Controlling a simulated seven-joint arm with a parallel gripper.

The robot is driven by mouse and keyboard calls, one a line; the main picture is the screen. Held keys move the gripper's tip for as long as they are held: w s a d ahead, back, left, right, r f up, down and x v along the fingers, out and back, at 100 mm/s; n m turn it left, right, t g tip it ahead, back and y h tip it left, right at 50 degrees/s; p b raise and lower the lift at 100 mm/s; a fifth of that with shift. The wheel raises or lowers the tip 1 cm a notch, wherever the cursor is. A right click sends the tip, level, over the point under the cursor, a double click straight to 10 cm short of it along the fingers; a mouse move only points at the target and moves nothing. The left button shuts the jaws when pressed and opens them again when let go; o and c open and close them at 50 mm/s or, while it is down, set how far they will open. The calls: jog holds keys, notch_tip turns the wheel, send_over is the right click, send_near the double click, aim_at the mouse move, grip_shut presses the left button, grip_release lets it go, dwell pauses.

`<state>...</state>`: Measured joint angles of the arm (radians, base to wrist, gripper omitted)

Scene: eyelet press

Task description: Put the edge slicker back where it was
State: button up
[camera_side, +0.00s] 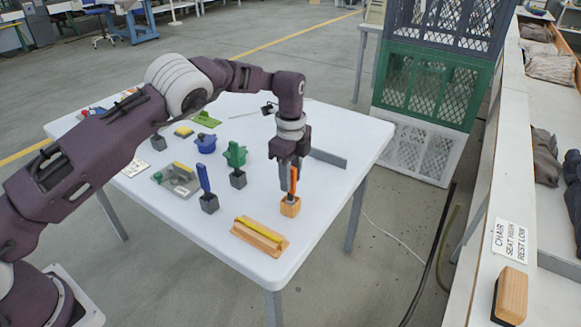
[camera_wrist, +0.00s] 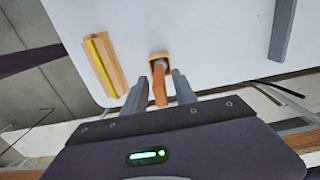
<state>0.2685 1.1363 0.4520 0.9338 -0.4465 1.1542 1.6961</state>
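An orange upright tool (camera_side: 293,181) stands in a small wooden block (camera_side: 290,207) near the table's right front. I take it as the edge slicker, but its label does not show. My gripper (camera_side: 289,181) points down over it. In the wrist view, the orange tool (camera_wrist: 159,86) is between the two grey fingers (camera_wrist: 161,82), with a narrow gap seen on each side, so the gripper looks open around it. The tool's lower end is hidden in the wooden block (camera_wrist: 158,58).
A wooden piece with a yellow strip (camera_side: 260,235) lies at the front edge. A blue-handled tool (camera_side: 204,180) and a green knobbed tool (camera_side: 236,158) stand in grey blocks to the left.

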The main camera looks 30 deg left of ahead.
notch_tip(320, 180, up, 12)
jog(key=shift+f, duration=0.25)
jog(key=s+a+r+n+t+h, duration=0.1)
jog(key=s+a+r+n+t, duration=0.3)
jog(key=s+r+n, duration=0.95)
jog(key=s+a+f+n+t+y, duration=0.1)
jog(key=s+n, duration=0.3)
jog(key=s, duration=2.2)
jog(key=shift+s+a+f+t, duration=0.2)
jog(key=shift+f+t, duration=0.1)
jog(key=shift+f, duration=0.1)
jog(key=shift+n, duration=0.25)
